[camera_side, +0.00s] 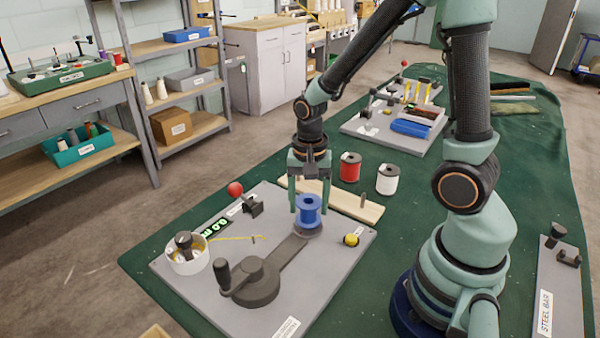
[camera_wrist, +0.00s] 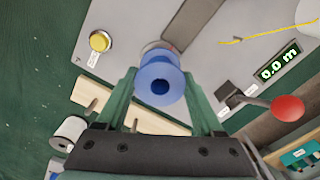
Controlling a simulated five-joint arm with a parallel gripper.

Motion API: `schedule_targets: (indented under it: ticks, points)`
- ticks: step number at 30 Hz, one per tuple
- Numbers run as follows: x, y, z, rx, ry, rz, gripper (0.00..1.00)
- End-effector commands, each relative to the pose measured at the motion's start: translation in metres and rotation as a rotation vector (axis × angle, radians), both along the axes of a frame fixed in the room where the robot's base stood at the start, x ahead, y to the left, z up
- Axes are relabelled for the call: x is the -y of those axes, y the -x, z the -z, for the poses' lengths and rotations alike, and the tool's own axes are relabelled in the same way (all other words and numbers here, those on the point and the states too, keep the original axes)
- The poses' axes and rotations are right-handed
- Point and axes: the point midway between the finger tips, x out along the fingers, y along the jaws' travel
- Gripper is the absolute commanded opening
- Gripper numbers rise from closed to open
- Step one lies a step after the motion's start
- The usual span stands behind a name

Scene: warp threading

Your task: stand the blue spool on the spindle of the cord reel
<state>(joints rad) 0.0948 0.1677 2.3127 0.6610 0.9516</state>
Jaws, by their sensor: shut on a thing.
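The blue spool (camera_side: 308,210) is upright between the fingers of my gripper (camera_side: 309,202), at the far end of the cord reel's dark arm. The cord reel (camera_side: 268,262) has a crank handle on a grey board. The spool's lower flange is at or just above the round seat (camera_side: 306,232) at the arm's end; I cannot tell whether it touches. The spindle is not visible. In the wrist view the spool (camera_wrist: 160,80) shows its top flange and dark centre hole, with a finger of my gripper (camera_wrist: 160,92) on each side.
A red-knobbed lever (camera_side: 236,190), a yellow button (camera_side: 351,240) and a white cord pot (camera_side: 187,256) stand on the board.

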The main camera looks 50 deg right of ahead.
Motion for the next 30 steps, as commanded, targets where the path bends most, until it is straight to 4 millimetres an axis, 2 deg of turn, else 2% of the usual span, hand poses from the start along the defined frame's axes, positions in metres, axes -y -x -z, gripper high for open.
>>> schedule_targets:
  ticks: [30]
  points:
    - [0.0, 0.0, 0.011, 0.0, 0.0, 0.0, 0.14]
